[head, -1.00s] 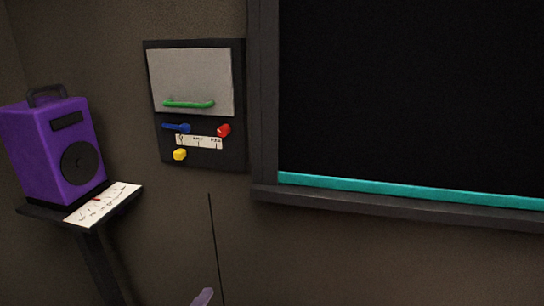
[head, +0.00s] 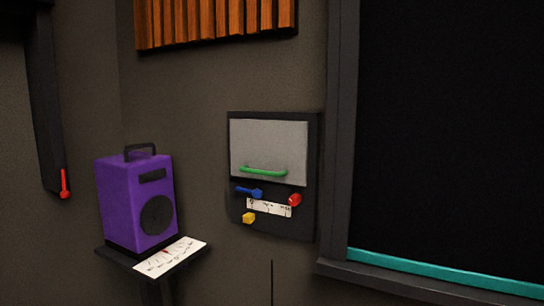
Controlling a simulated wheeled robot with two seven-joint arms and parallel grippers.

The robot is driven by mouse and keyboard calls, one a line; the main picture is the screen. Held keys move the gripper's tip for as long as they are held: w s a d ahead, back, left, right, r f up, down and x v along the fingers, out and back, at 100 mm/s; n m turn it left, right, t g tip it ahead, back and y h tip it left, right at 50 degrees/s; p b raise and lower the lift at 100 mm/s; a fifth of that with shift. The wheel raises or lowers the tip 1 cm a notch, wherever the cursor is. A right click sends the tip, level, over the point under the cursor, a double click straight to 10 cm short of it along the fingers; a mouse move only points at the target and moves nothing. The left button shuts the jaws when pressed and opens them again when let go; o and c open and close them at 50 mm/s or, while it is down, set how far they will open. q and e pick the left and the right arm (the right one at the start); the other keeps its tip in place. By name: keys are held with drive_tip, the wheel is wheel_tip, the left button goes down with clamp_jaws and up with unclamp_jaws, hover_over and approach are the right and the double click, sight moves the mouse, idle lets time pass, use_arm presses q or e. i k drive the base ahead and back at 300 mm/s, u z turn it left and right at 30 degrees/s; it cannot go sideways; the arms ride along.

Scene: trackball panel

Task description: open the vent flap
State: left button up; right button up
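The vent flap (head: 268,146) is a light grey plate in the upper part of a dark wall panel (head: 233,206). It looks shut, lying flat against the panel. A green bar handle (head: 263,171) runs across its lower edge. Below it on the panel are a blue lever (head: 249,192), a red knob (head: 295,199), a yellow knob (head: 248,217) and a white scale label (head: 264,207). Neither of my grippers shows in the head view.
A purple speaker box (head: 118,204) stands on a dark stand with a white chart sheet (head: 172,258), left of the panel. A dark-framed black board (head: 450,140) fills the right. Wooden slats (head: 215,22) hang above. A red-tipped dark post (head: 64,183) is at far left.

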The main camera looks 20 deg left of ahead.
sight(273, 151)
drive_tip(key=k, duration=1.2)
drive_tip(key=u, duration=0.75)
drive_tip(key=i, duration=1.15)
